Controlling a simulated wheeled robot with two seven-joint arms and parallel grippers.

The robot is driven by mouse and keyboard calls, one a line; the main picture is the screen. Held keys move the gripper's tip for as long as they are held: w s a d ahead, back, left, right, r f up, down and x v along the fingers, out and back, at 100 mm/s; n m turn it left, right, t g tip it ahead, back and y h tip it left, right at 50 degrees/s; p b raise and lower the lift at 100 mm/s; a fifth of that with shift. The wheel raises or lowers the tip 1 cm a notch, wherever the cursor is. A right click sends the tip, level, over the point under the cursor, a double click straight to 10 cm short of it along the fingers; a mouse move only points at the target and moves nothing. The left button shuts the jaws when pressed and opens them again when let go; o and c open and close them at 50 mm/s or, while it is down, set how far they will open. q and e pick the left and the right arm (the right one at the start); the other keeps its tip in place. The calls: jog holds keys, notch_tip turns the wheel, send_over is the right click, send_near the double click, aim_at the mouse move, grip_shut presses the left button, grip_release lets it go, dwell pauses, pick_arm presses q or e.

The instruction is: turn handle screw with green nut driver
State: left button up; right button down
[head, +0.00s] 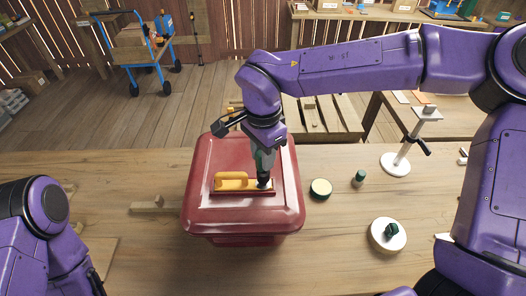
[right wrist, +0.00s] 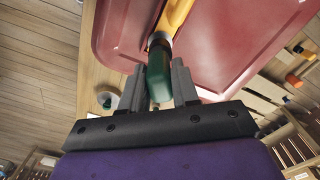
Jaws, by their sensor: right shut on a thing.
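A red lidded bin (head: 200,220) stands on the wooden table, its lid closed. A yellow handle (head: 230,181) lies on a red strip on the lid. My right gripper (head: 263,158) points down over the right end of the handle. It is shut on the green nut driver (right wrist: 158,78), which is upright with its lower end at the handle's end (right wrist: 174,18). The handle screw is hidden under the driver, so I cannot tell how well the tip is seated. Only my left arm's links show at the lower left; its gripper is out of view.
Right of the bin are a round dark-rimmed disc (head: 320,189), a small green-topped piece (head: 359,178), a white round base with a green knob (head: 388,236) and a white stand (head: 396,165). A wooden piece (head: 155,205) lies left.

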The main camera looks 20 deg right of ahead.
jog(key=shift+f, duration=0.9)
dwell(0.4)
jog(key=m+b, duration=0.1)
jog(key=m, duration=0.4)
jog(key=shift+m, duration=0.5)
